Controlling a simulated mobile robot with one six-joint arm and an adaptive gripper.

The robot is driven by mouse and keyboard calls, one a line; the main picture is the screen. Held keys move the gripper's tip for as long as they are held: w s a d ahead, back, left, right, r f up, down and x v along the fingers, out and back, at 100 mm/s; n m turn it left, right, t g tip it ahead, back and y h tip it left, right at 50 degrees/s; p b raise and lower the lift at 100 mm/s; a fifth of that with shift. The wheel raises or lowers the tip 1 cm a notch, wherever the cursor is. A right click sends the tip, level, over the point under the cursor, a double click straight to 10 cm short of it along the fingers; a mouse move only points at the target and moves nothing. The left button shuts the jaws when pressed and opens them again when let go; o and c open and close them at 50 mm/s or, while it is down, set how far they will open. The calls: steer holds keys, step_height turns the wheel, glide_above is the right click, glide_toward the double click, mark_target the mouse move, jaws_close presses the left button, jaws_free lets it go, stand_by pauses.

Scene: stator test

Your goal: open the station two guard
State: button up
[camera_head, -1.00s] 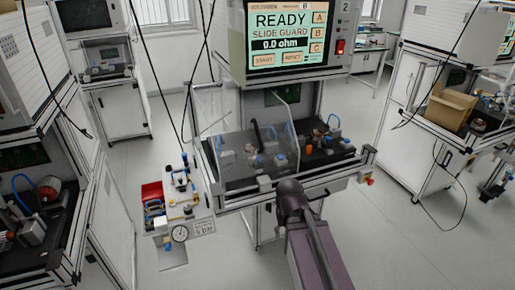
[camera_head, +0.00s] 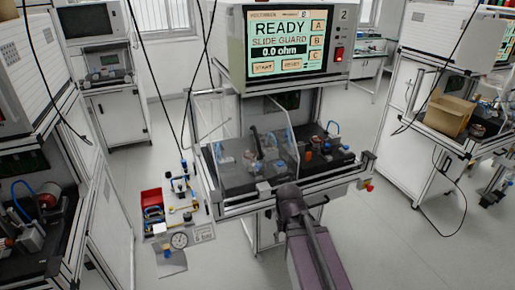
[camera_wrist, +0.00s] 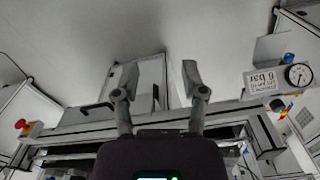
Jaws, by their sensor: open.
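The station two guard (camera_head: 235,170) is a clear, tinted panel over the left part of the bench in the head view. Its right edge stands near the middle of the bench, and the right part of the bench is uncovered. My gripper (camera_wrist: 160,78) is open and empty in the wrist view, its fingers spread before the station's front frame. Dark handle-like parts show close to the fingers; I cannot tell whether one belongs to the guard. In the head view my arm ends at the front rail, and the fingertips are hidden there.
The screen (camera_head: 285,43) reads READY, SLIDE GUARD and 0.0 ohm. A red bin (camera_head: 151,199) and a pressure gauge (camera_head: 179,240) are on the left side shelf. A red stop button (camera_wrist: 20,123) is at the frame's end.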

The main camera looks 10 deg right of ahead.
mark_target(258, 139)
steer(key=w+r+n+t+y+p, duration=0.3)
steer(key=w+r+n+p, duration=0.1)
steer(key=w+r+p, duration=2.3)
step_height(258, 139, up, 3)
steer(key=shift+w+a+f+t+p, duration=0.15)
steer(key=shift+w+a+t+p, duration=0.25)
steer(key=shift+w, duration=0.15)
steer(key=shift+f, duration=0.2)
steer(key=b+x, duration=1.2)
steer(key=x, duration=0.1)
steer(key=shift+a+f+b, duration=0.1)
steer(key=shift+f+b, duration=0.05)
steer(key=shift+b, duration=0.2)
steer(key=shift+c, duration=0.2)
jaws_close()
